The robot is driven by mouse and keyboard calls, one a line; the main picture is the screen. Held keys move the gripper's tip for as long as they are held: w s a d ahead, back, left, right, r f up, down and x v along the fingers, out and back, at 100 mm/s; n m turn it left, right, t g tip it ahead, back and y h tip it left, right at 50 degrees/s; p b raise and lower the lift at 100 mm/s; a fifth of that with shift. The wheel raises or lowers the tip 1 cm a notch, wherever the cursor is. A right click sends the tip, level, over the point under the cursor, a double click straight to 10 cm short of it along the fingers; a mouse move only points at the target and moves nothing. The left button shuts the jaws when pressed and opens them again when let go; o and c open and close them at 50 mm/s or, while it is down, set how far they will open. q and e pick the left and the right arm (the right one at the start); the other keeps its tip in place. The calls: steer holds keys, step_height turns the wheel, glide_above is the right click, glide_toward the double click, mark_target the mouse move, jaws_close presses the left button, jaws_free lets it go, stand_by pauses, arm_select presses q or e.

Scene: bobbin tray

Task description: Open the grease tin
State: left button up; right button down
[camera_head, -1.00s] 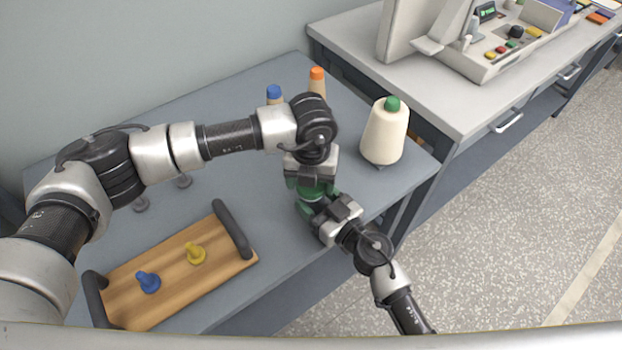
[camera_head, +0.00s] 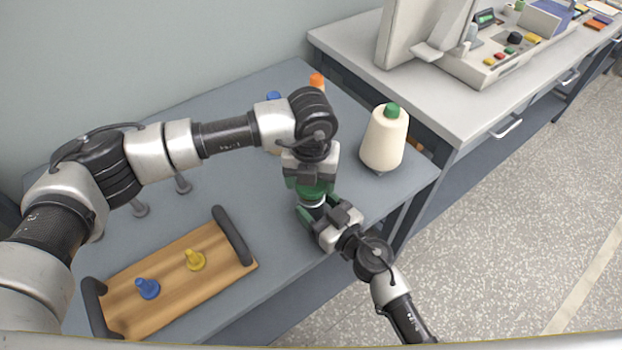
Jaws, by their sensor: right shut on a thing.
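The green grease tin (camera_head: 304,215) is near the table's front right edge, mostly hidden by my grippers. My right gripper (camera_head: 318,211) comes in from the lower right and is shut on the tin's body from the side. My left gripper (camera_head: 312,189) points down from above and is shut on the green lid (camera_head: 317,188). A pale band shows between the lid and the body, so the lid appears raised a little above the tin. The fingertips are small and partly hidden.
A cream thread cone (camera_head: 384,144) with a green top stands right of the grippers. Orange-topped (camera_head: 317,80) and blue-topped (camera_head: 273,96) bobbins stand behind my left arm.

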arm_select(q)
steer(key=shift+r, duration=1.85)
arm_select(e)
steer(key=shift+c, duration=0.8)
jaws_free()
